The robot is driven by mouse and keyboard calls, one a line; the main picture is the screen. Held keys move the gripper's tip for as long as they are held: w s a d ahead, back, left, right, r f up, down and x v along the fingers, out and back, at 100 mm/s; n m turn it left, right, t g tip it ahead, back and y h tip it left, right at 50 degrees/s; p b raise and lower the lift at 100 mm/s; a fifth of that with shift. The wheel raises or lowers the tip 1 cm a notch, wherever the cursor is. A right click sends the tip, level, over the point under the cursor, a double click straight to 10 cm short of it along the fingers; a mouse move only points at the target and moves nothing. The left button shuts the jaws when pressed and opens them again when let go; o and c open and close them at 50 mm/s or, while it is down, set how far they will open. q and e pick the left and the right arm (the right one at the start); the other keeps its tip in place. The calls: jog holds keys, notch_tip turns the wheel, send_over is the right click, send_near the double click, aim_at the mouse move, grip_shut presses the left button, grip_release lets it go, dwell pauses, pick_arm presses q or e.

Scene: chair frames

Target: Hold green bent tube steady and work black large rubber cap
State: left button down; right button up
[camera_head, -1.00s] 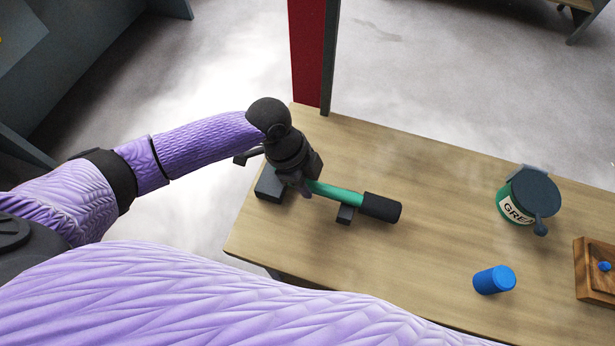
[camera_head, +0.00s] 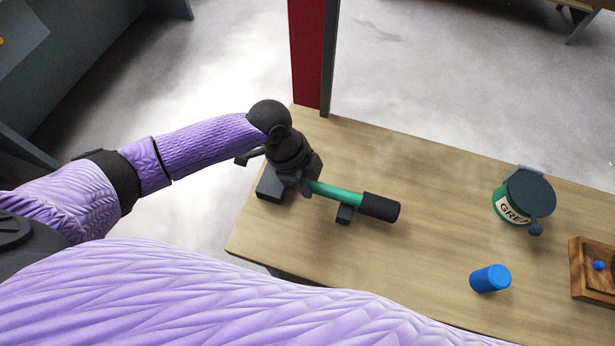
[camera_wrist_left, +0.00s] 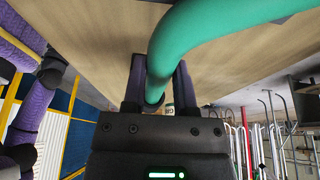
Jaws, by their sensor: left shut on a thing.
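The green bent tube (camera_head: 335,193) lies at the left end of the wooden table, resting on dark blocks. The black large rubber cap (camera_head: 380,207) sits on the tube's right end. My left gripper (camera_head: 302,183) is shut on the tube, to the left of the cap. In the left wrist view the green tube (camera_wrist_left: 190,38) passes between the two fingers (camera_wrist_left: 157,85) and bends away to the upper right. The tube's far left part is hidden behind my gripper in the head view. My right gripper is in neither view.
A green grease tub with a dark lid (camera_head: 527,194) stands at the table's right. A blue cylinder (camera_head: 490,279) and a wooden tray (camera_head: 580,270) are in front of it. A red post (camera_head: 307,55) rises behind the table. The table's middle is clear.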

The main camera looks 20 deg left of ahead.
pick_arm(q)
jog(key=shift+c, duration=1.6)
grip_release()
jog(key=p+v, duration=0.3)
jog(key=v, duration=0.6)
jog(key=shift+r, duration=0.25)
jog(key=shift+a+r, duration=0.15)
jog(key=shift+r, duration=0.05)
